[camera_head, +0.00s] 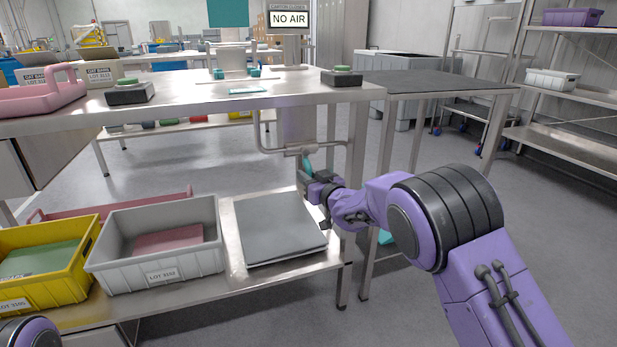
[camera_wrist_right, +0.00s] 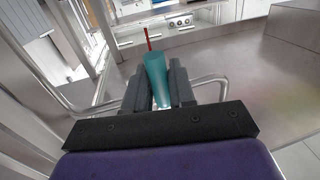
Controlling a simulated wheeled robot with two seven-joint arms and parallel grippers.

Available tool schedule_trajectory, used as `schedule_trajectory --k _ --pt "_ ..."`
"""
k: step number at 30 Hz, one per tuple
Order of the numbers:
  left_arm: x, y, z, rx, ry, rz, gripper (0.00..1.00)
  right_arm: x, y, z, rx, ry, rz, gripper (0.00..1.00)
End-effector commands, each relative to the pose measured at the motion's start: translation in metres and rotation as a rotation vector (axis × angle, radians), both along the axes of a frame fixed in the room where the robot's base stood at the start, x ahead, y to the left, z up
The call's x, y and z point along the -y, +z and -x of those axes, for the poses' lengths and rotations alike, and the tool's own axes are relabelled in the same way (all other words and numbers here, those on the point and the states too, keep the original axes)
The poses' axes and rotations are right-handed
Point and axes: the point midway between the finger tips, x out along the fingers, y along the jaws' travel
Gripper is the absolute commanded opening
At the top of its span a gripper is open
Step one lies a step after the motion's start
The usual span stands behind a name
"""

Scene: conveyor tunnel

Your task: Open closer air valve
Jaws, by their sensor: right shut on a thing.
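The closer air valve shows as a teal lever (camera_head: 307,164) under the right end of the steel table, on a pipe (camera_head: 300,150) below a steel housing. My right gripper (camera_head: 312,178) reaches it from the right and is shut on it. In the right wrist view the teal lever (camera_wrist_right: 157,78) stands between the two dark fingers of my right gripper (camera_wrist_right: 160,88), with a thin red piece at its far end. A sign reading NO AIR (camera_head: 289,18) stands above the table. My left gripper is out of view; only a bit of my left arm shows at the bottom left.
The table top (camera_head: 230,92) holds two button boxes, one green-topped (camera_head: 343,76), and a pink tray (camera_head: 40,98). The lower shelf holds a grey bin (camera_head: 158,250), a yellow bin (camera_head: 50,262) and grey sheets (camera_head: 278,235). Table legs stand close to my right arm.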

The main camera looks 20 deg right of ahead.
Motion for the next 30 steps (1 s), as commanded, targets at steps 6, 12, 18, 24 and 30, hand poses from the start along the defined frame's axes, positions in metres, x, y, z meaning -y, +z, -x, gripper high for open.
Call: schedule_trajectory --k 6,12,18,24,30 --pt "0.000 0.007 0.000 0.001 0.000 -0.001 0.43 -0.002 0.002 0.000 -0.002 0.000 -0.041 0.00" --pt "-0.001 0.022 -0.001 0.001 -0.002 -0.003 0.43 -0.009 0.004 0.001 -0.007 -0.001 -0.153 0.00" --pt "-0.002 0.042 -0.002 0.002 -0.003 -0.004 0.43 -0.019 0.008 0.001 -0.012 -0.001 -0.329 0.00" --pt "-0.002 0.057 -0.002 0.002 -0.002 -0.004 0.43 -0.029 0.011 0.001 -0.020 -0.003 -0.519 0.00" --pt "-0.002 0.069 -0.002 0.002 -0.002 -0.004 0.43 -0.039 0.017 0.002 -0.026 -0.002 -0.710 0.00"
